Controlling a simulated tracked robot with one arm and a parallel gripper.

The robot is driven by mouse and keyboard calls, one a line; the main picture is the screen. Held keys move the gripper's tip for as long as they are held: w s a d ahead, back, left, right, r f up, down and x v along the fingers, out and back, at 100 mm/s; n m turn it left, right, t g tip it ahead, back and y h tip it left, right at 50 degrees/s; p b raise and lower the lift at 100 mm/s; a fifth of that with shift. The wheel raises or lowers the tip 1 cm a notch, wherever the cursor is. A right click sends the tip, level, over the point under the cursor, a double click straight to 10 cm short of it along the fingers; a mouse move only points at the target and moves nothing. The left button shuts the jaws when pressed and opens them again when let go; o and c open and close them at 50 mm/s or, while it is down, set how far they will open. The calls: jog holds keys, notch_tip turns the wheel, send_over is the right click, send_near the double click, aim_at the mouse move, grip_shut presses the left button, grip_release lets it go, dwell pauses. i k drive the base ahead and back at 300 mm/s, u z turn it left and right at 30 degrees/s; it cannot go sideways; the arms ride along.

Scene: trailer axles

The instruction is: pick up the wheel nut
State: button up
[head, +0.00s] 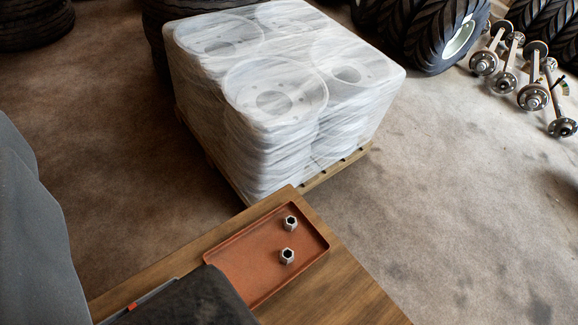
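Two silver hex wheel nuts lie in a shallow reddish-brown tray. One wheel nut (290,223) is near the tray's far right corner. The other wheel nut (287,256) is a little nearer to me, towards the tray's right side. Both show a dark hole facing up and stand apart from each other. The tray (243,262) rests on a wooden tabletop, and its near left part is hidden by a dark shape. My gripper's fingers cannot be made out in the head view.
The wooden tabletop (352,287) has bare room right of the tray. A wrapped pallet of wheel rims (270,150) stands on the floor just beyond the table. Large tyres (430,35) and several axles (534,95) are at the back right. A grey shape fills the left edge.

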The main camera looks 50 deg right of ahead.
aim_at(283, 259)
jog(key=z, duration=0.05)
jog(key=k, duration=1.2)
jog(key=z, duration=0.55)
jog(key=i, duration=1)
jog(key=u, duration=0.05)
